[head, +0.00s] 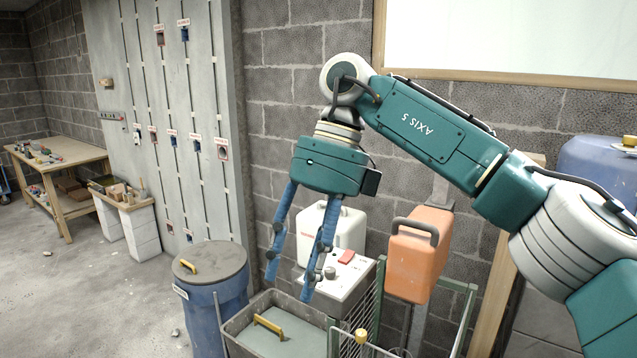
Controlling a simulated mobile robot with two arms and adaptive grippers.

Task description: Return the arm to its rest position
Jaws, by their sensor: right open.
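My right arm comes in from the right, raised and bent over at the elbow. Its gripper (289,285) points down, with two blue fingers spread apart and nothing between them. In the picture the fingers overlap the white machine (342,272) and the space above the grey bin (245,321). Whether they touch anything there cannot be told, but they look clear. My left gripper is not in view.
A blue barrel (213,275) with a grey lid stands left of the bin. An orange canister (417,252) stands behind a green wire frame (470,300). A wooden workbench (62,152) is far left. The floor at left is mostly open.

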